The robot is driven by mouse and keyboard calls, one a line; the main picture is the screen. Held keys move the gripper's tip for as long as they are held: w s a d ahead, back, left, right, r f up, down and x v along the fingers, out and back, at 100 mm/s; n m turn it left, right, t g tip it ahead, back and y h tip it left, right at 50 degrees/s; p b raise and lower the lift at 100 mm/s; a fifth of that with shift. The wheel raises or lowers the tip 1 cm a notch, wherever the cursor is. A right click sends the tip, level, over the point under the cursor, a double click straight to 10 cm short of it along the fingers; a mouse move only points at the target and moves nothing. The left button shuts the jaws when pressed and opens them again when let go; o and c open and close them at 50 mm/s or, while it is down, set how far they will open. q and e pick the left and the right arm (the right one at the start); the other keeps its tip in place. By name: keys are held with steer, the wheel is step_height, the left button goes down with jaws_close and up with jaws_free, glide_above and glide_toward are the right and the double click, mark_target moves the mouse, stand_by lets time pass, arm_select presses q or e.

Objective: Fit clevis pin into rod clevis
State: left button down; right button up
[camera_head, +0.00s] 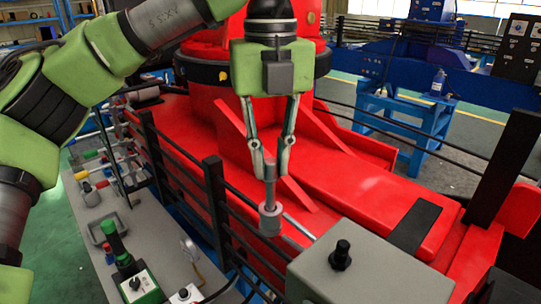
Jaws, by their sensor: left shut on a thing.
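My left gripper (270,165) points down in the middle of the view, in front of the red crane body. Its two fingers are shut on a grey clevis pin (269,217), which hangs upright below the fingertips with a wider, round lower end. In the picture the pin's lower end lies over the red deck and a dark rail; I cannot tell whether it touches anything. I cannot make out the rod clevis for certain. My right gripper is not in view.
A grey box with a black knob (341,254) stands at lower right. Black railings (216,205) run beside the red crane base (365,195). A grey bench (165,245) with a green-handled device (115,243) is at lower left. A blue stand (415,120) holds a bottle (438,82).

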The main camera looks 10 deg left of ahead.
mark_target(270, 205)
arm_select(q)
steer(key=shift+f+b, duration=2.4)
steer(key=shift+f, duration=0.6)
steer(key=c, duration=1.9)
jaws_free()
steer(key=shift+r+p, duration=2.05)
steer(key=shift+r, duration=0.55)
step_height(270, 205, up, 12)
steer(key=shift+f, duration=0.1)
